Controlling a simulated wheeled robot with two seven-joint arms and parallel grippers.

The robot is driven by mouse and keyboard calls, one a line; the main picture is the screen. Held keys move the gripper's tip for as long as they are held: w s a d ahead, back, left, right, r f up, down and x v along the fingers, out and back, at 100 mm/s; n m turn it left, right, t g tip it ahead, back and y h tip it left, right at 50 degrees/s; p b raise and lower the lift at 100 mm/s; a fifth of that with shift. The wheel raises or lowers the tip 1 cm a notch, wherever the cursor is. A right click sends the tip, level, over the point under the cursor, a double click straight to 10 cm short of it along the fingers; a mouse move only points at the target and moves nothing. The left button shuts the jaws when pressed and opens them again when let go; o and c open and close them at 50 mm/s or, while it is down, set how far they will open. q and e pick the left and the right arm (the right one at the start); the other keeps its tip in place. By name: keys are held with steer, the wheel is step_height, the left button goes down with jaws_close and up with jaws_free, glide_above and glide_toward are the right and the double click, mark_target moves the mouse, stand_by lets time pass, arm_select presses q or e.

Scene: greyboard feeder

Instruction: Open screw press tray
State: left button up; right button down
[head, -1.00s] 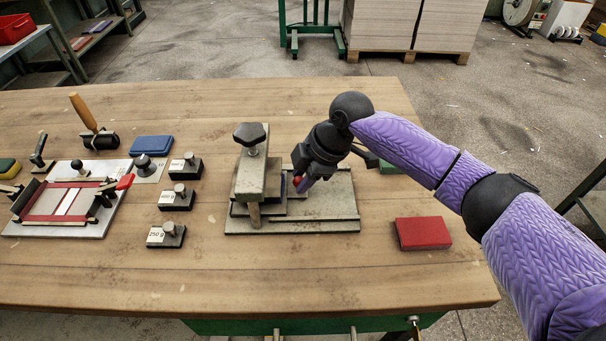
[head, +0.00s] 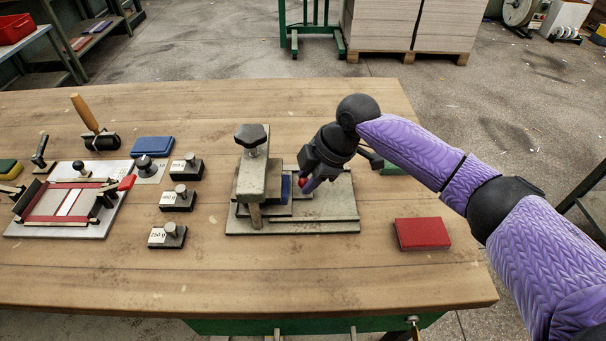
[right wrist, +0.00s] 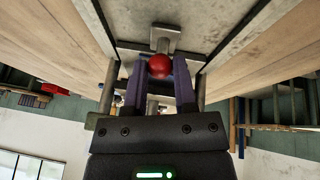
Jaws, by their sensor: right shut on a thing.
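The screw press (head: 250,180) stands upright on the workbench, with a black star knob (head: 250,135) on top and a grey base plate (head: 335,207) reaching right. Its tray (head: 299,208) sticks out to the right from under the press, with a strip of blue (head: 286,189) showing in it. A round red knob (head: 303,182) is at the tray's right side. My right gripper (head: 307,185) is shut on the red knob; in the right wrist view the knob (right wrist: 159,66) sits between the two purple fingers (right wrist: 158,80). My left gripper is not in view.
Several weights (head: 179,198) and a blue block (head: 152,143) lie left of the press. A red-framed jig (head: 70,200) is further left. A red block (head: 422,233) lies to the right. The bench front is clear.

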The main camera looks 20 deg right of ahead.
steer(key=s+d, duration=0.1)
steer(key=d, duration=0.2)
steer(key=s+d+p, duration=0.1)
steer(key=d, duration=0.3)
steer(key=s+d+p, duration=0.1)
steer(key=d, duration=0.2)
steer(key=shift+d, duration=0.2)
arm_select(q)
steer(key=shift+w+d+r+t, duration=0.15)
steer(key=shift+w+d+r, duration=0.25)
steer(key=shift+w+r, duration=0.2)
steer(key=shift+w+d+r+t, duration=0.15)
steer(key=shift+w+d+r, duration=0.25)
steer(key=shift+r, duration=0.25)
arm_select(e)
steer(key=c, duration=0.6)
jaws_free()
steer(key=shift+o, duration=0.9)
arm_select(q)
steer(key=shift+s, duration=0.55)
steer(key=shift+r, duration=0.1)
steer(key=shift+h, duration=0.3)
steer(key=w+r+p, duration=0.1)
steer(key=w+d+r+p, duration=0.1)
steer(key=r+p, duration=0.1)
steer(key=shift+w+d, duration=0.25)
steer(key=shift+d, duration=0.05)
arm_select(e)
steer(key=v, duration=1)
